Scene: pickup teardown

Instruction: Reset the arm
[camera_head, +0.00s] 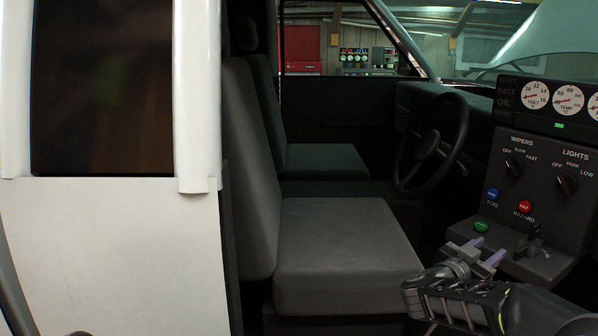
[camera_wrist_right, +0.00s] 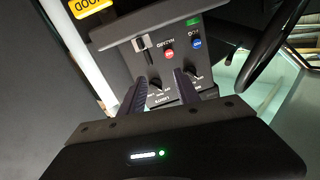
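My right gripper (camera_head: 487,250) is at the lower right in the head view, in front of the lower part of the dark control panel (camera_head: 533,185). Its two fingers are apart with nothing between them. In the right wrist view the open fingers (camera_wrist_right: 157,84) point at the panel (camera_wrist_right: 183,62), which appears upside down. Whether a fingertip touches the panel I cannot tell. My left gripper is not in view.
The panel carries a wipers knob (camera_head: 515,167), a lights knob (camera_head: 567,184), a blue fog button (camera_head: 493,194), a red hazard button (camera_head: 525,207), a green button (camera_head: 481,227) and a small lever (camera_head: 535,240). Left are a grey seat (camera_head: 340,250), steering wheel (camera_head: 432,145) and white door (camera_head: 110,250).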

